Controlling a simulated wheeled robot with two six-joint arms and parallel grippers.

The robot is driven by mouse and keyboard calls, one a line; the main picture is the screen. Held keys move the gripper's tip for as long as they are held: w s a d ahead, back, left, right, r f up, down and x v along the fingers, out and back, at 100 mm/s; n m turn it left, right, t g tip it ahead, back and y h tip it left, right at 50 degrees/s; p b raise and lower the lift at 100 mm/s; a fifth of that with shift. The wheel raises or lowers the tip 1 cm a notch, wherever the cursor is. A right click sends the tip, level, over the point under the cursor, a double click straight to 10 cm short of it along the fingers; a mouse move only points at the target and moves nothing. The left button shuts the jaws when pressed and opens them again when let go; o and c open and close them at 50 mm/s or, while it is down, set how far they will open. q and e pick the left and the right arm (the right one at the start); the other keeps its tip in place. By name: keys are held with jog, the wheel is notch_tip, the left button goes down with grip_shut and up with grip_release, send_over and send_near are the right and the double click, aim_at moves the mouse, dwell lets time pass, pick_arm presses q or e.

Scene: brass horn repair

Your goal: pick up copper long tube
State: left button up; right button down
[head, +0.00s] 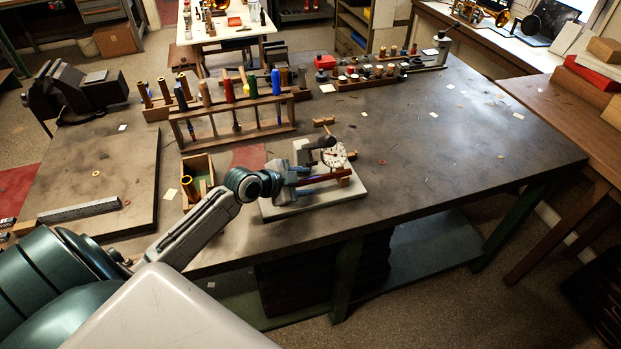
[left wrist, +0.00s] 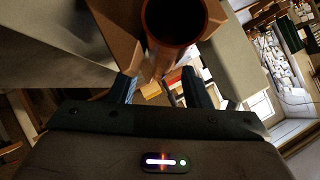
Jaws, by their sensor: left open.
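The copper long tube (head: 328,177) lies roughly level above a pale base plate (head: 325,197), with a small wooden block under its right end. My left gripper (head: 306,180) is at the tube's left end. In the left wrist view, the tube's round open end (left wrist: 176,20) faces the camera, with wood around and below it. The fingers of my left gripper (left wrist: 160,88) are spread apart there, and the tube end appears just beyond them. I cannot tell whether they touch it. My right gripper is out of view.
A round pale dial (head: 336,155) and dark clamp parts stand close behind the tube on the plate. A wooden rack (head: 232,123) with several coloured-handled tools is behind to the left. A small wooden box (head: 198,178) stands left of my gripper. The workbench's right side (head: 470,150) is mostly clear.

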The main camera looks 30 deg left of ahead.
pick_arm(q)
grip_shut()
jog(key=shift+s+r, duration=0.1)
jog(key=shift+s, duration=0.05)
